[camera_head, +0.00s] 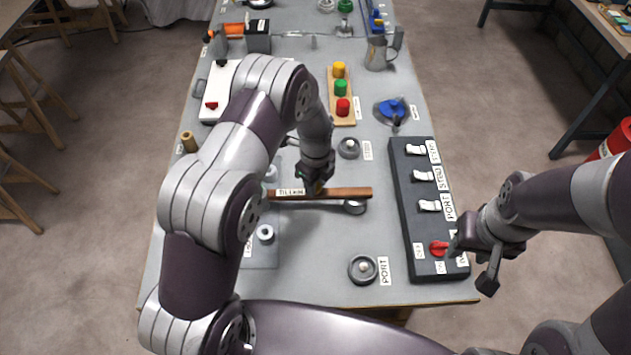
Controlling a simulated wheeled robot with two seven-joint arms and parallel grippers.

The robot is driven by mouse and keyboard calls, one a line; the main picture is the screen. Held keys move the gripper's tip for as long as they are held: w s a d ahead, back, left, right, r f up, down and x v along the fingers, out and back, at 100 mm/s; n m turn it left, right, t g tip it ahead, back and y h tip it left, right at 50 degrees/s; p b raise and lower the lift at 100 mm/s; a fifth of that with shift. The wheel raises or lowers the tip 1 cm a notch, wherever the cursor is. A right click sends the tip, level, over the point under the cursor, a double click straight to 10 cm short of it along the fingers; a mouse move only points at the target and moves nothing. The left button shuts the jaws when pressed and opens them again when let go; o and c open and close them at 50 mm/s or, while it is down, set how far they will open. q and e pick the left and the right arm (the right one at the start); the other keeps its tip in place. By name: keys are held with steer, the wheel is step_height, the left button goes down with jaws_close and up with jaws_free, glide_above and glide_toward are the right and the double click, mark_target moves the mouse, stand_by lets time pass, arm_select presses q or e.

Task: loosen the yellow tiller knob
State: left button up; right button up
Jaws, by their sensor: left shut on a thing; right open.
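The tiller (345,193) is a brown wooden bar labelled "TILLER", lying across the middle of the grey bench. My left gripper (316,188) points down at the tiller's left part, just beside the label, and is shut. A small bit of yellow (318,187) shows at its fingertips; this appears to be the tiller knob, mostly hidden by the fingers. My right gripper (469,262) is open and empty, beside the red switch (438,248) at the near end of the dark switch panel.
The dark panel (408,200) carries several white switches. A wooden strip (349,118) with yellow, green and red knobs stands behind the tiller. A metal jug (377,54) and a blue-handled valve (391,108) are further back.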

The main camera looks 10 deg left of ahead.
arm_select(q)
steer(key=n, duration=0.3)
steer(key=shift+b, duration=0.4)
steer(key=n, duration=0.3)
steer(key=shift+n+b, duration=0.35)
steer(key=shift+n, duration=0.05)
steer(key=n, duration=0.3)
steer(key=shift+r+n+b, duration=0.1)
steer(key=shift+n+b, duration=0.3)
steer(key=shift+n, duration=1.3)
steer(key=o, duration=1)
steer(key=shift+o, duration=0.2)
step_height(320, 180, up, 13)
steer(key=b, duration=0.2)
steer(key=shift+f+n, duration=0.2)
steer(key=shift+n, duration=0.1)
